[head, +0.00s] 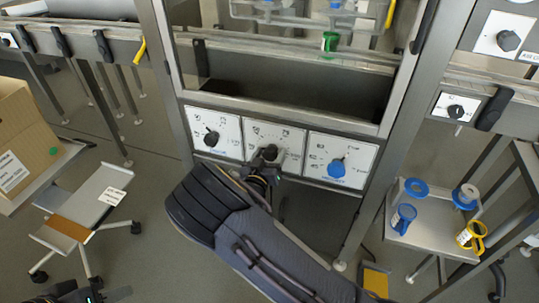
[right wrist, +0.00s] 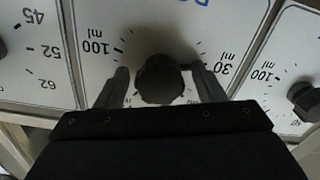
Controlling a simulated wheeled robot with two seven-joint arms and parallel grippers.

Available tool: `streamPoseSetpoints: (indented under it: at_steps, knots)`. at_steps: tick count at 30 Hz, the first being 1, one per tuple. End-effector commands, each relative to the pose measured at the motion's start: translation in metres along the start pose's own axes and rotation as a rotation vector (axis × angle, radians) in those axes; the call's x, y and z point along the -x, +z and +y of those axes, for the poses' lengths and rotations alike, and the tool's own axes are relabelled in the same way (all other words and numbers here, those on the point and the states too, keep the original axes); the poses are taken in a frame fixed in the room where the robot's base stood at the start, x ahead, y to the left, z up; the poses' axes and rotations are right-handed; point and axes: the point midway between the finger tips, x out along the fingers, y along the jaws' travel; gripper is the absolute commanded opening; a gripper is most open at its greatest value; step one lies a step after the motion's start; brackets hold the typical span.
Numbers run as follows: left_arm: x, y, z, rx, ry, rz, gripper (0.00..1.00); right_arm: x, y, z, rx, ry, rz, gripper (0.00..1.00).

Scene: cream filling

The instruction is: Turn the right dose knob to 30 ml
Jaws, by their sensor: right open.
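Three white dial panels sit in a row on the machine's front. The middle panel (head: 249,133) carries a black knob (head: 270,152), with my right gripper (head: 264,172) right at it. In the right wrist view, upside down, the knob (right wrist: 160,78) sits between the two open fingers of my right gripper (right wrist: 161,86). The "100 ml" print is at left and "30 ml" at right. A dark pointer on the knob faces toward the 30 ml side, its tip close to the finger; contact is unclear. My left gripper (head: 90,293) is partly visible at the bottom left.
The left panel has a black knob (head: 211,138), the right panel a blue one (head: 337,168). A tray (head: 428,233) with blue and yellow items stands at right.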

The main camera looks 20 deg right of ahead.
Motion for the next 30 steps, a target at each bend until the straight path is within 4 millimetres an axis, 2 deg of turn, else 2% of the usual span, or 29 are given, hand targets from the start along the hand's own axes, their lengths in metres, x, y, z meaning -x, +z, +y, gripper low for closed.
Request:
streamPoseSetpoints:
  at_steps: [7, 15, 19, 24, 30]
  knots:
    - [0.001, 0.000, 0.000, 0.000, 0.000, 0.000, 0.36, 0.008, 0.000, 0.000, 0.000, -0.001, 0.000, 0.63]
    - [0.003, -0.002, 0.001, 0.000, 0.000, 0.000, 0.36, 0.054, -0.001, -0.001, 0.000, -0.004, 0.001, 0.63]
    - [0.003, -0.002, 0.002, 0.000, 0.000, 0.000, 0.36, 0.070, -0.001, -0.001, 0.000, -0.002, 0.001, 0.63]
    - [0.004, -0.002, 0.002, 0.000, 0.000, 0.000, 0.36, 0.078, 0.000, 0.000, 0.000, 0.000, -0.001, 0.63]
    - [0.004, -0.002, 0.002, 0.000, 0.000, 0.000, 0.36, 0.078, 0.000, 0.000, 0.000, 0.001, 0.000, 0.63]
